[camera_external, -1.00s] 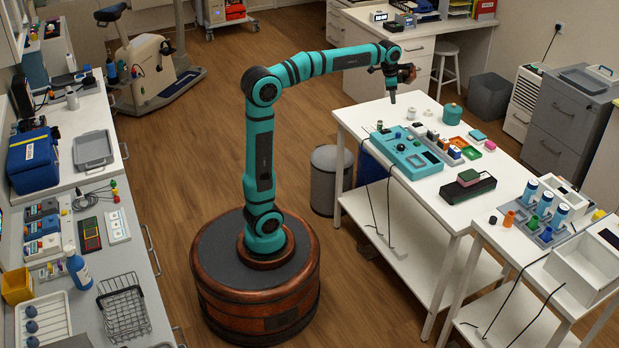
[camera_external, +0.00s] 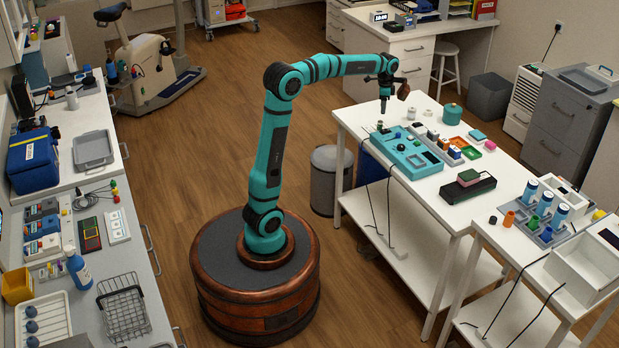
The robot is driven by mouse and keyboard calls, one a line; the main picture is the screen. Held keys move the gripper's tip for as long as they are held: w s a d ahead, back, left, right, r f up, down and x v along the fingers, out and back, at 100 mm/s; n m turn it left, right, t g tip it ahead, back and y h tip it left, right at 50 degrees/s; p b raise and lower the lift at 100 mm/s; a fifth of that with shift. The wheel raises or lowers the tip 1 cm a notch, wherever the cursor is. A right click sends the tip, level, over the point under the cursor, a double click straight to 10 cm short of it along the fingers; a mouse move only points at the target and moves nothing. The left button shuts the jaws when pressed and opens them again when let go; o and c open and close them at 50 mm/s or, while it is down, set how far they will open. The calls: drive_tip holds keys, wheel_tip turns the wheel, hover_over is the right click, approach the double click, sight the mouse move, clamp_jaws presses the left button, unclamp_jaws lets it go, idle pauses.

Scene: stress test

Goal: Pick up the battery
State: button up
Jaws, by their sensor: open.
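My gripper (camera_external: 383,111) points straight down over the far left part of the white table (camera_external: 350,115). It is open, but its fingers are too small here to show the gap. A small dark upright piece (camera_external: 379,126) stands just below the fingertips, by the corner of a teal tray (camera_external: 408,160). I cannot tell whether this piece is the battery. No other thing on the table is clearly a battery at this size. The fingertips appear apart from the table top, though their exact height cannot be told.
To the right of the gripper are small white pieces (camera_external: 411,114) and a teal round pot (camera_external: 452,114). A black case (camera_external: 467,188) lies nearer the front. A second white table (camera_external: 510,262) holds blue-capped bottles (camera_external: 529,192). A grey bin (camera_external: 331,180) stands on the floor beside the table.

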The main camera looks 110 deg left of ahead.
sight(380, 121)
wheel_tip(380, 121, down, 4)
drive_tip(key=shift+r, duration=0.15)
drive_tip(key=shift+s+d+f, duration=0.15)
drive_tip(key=shift+d+f, duration=0.05)
drive_tip(key=shift+f, duration=1.1)
drive_tip(key=shift+s+d+f, duration=0.1)
drive_tip(key=shift+d+f, duration=0.05)
drive_tip(key=shift+f, duration=1.15)
clamp_jaws()
